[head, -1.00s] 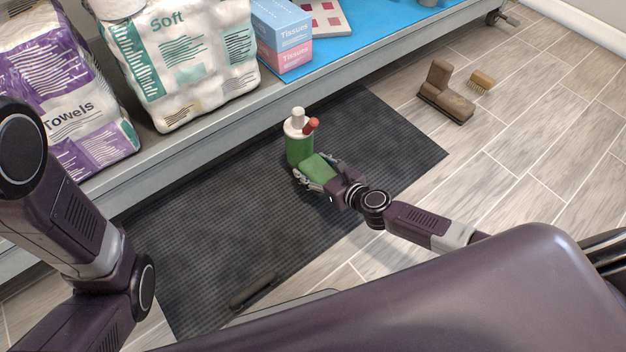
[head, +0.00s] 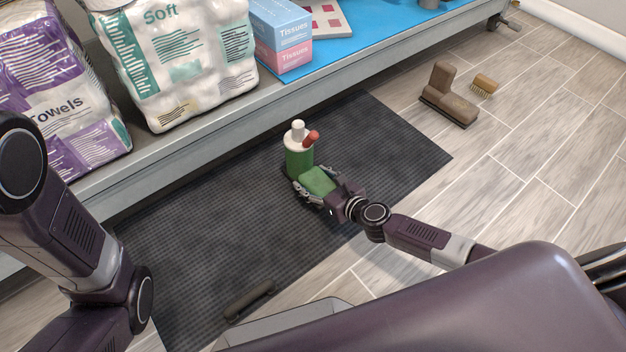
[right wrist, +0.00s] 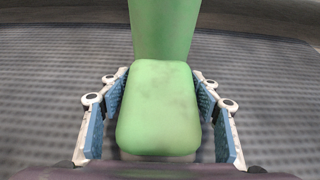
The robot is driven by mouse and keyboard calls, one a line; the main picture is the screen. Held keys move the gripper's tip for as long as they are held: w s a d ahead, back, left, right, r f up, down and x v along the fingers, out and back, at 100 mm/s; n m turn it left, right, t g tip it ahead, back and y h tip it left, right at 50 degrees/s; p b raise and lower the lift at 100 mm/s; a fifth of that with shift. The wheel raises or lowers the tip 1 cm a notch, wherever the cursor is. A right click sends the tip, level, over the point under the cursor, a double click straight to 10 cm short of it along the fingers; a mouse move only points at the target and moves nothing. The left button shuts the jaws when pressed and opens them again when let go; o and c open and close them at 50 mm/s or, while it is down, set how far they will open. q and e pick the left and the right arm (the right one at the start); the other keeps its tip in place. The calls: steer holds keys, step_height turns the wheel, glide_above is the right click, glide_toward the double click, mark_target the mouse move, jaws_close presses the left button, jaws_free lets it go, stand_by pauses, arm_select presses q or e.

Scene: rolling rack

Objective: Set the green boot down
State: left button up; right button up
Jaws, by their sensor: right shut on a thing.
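The green boot (head: 299,158) is upright over the dark mat in the head view, its toe pointing toward me. A pale upper part, a white knob and a red piece show at its top. My right gripper (head: 313,187) is shut on the toe, with its fingers on either side. In the right wrist view the toe (right wrist: 158,110) sits between the blue finger pads, with the shaft rising behind it. The sole is hidden, so I cannot tell whether it touches the mat. My left arm shows at the left, but its gripper is out of view.
The dark mat (head: 235,240) has free room around the boot. A low rack shelf (head: 215,125) runs behind it, bearing paper packs and tissue boxes (head: 283,45). A brown boot (head: 448,98) and a brush (head: 484,84) are on the tiled floor at right. A dark bar (head: 250,298) lies on the mat.

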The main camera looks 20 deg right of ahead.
steer(key=o, duration=1.7)
steer(key=shift+o, duration=0.2)
steer(key=shift+s+r, duration=0.1)
steer(key=shift+r, duration=0.05)
steer(key=p+v, duration=0.4)
steer(key=v, duration=0.6)
steer(key=shift+v, duration=0.95)
